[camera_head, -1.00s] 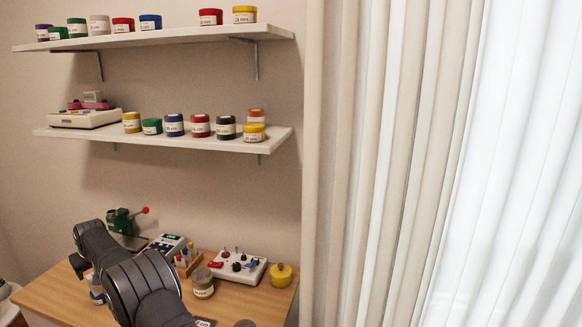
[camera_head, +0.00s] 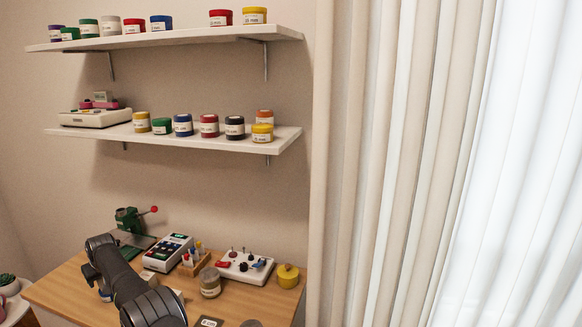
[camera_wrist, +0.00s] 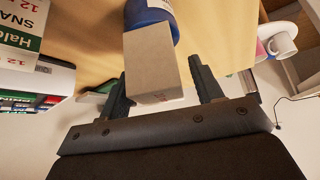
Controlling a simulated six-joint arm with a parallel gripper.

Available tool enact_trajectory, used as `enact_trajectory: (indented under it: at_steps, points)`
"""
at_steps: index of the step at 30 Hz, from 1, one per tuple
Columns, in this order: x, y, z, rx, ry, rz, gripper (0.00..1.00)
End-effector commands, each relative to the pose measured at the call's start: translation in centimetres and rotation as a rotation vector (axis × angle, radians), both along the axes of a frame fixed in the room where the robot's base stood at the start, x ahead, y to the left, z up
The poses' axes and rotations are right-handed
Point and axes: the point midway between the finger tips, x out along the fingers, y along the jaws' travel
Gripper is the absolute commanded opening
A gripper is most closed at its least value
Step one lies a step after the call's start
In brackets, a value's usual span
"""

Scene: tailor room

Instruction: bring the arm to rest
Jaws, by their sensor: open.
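My arm (camera_head: 135,290) reaches over the left part of the wooden table (camera_head: 60,290) in the head view, and its gripper end cannot be made out clearly there. In the wrist view my gripper (camera_wrist: 163,88) has its two dark fingers spread apart. A plain beige block (camera_wrist: 153,62) shows between the fingers, with gaps on both sides; neither finger clearly touches it. A blue rounded object (camera_wrist: 150,12) shows just past the block, partly hidden by it.
Near the arm on the table are a keypad device (camera_head: 168,252), a small wooden rack (camera_head: 194,262), a jar (camera_head: 210,283), a white control box (camera_head: 245,266) and a yellow container (camera_head: 288,276). A green machine (camera_head: 130,220) stands behind. Shelves (camera_head: 180,142) hang above.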

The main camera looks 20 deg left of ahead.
Motion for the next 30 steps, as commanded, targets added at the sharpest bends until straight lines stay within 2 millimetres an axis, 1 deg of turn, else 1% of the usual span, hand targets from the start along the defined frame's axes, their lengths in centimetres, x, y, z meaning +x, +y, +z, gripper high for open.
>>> enact_trajectory:
  at_steps: [8, 14, 23, 30]
  points:
    - [0.0, 0.0, 0.1, 0.001, 0.0, 0.0, 0.6]
    - [-0.1, -0.3, 1.0, 0.001, 0.0, 0.0, 0.6]
    - [-0.7, -1.7, 3.3, 0.002, -0.001, 0.001, 0.6]
    - [-1.3, -3.1, 5.7, 0.002, -0.001, 0.001, 0.6]
